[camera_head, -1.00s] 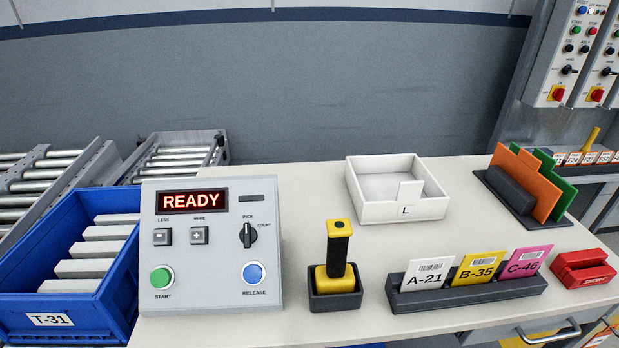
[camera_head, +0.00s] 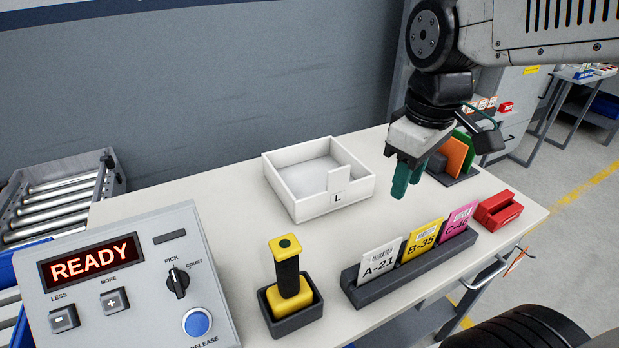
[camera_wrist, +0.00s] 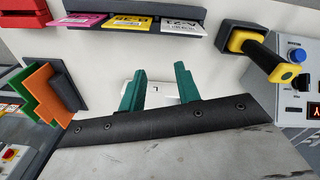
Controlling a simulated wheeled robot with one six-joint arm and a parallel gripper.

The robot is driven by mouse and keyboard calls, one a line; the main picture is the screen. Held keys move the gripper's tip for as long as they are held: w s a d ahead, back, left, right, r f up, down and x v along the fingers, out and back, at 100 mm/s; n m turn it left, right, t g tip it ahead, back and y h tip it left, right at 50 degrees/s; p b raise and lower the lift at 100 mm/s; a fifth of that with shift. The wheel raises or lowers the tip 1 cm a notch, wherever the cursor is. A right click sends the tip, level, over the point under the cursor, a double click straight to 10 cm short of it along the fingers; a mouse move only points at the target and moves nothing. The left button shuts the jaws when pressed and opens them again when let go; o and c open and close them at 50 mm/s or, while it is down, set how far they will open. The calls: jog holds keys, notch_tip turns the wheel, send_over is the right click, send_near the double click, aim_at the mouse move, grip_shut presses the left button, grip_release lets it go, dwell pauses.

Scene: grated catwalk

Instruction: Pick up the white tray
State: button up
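The white tray (camera_head: 318,207), a shallow open box with a notched front wall marked "L", sits on the pale bench in the head view. It looks empty. My gripper (camera_head: 403,182) hangs above the bench to the right of the tray, apart from it, with its teal fingers pointing down. In the wrist view the two fingers of my gripper (camera_wrist: 158,88) stand apart with nothing between them. A part of the white tray (camera_wrist: 160,91) shows beyond the fingers there; the rest is hidden by the gripper body.
A yellow-black handled tool (camera_head: 288,275) stands in a holder in front of the tray. A card rack (camera_head: 410,272), a red block (camera_head: 498,210) and an orange-green panel holder (camera_head: 455,165) lie to the right. The control box (camera_head: 130,285) reads READY at left.

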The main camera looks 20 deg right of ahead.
jog(key=w+a+f+n, duration=0.2)
jog(key=w+n, duration=0.5)
jog(key=w, duration=0.3)
jog(key=n+g, duration=0.1)
jog(key=n, duration=0.7)
send_over(337, 187)
jog(key=w, duration=0.1)
notch_tip(337, 187, down, 8)
jog(key=f, duration=0.6)
jog(key=shift+s+d+f, duration=0.2)
jog(key=shift+s+f, duration=0.05)
jog(key=shift+f, duration=0.1)
grip_shut()
jog(key=shift+m, duration=0.3)
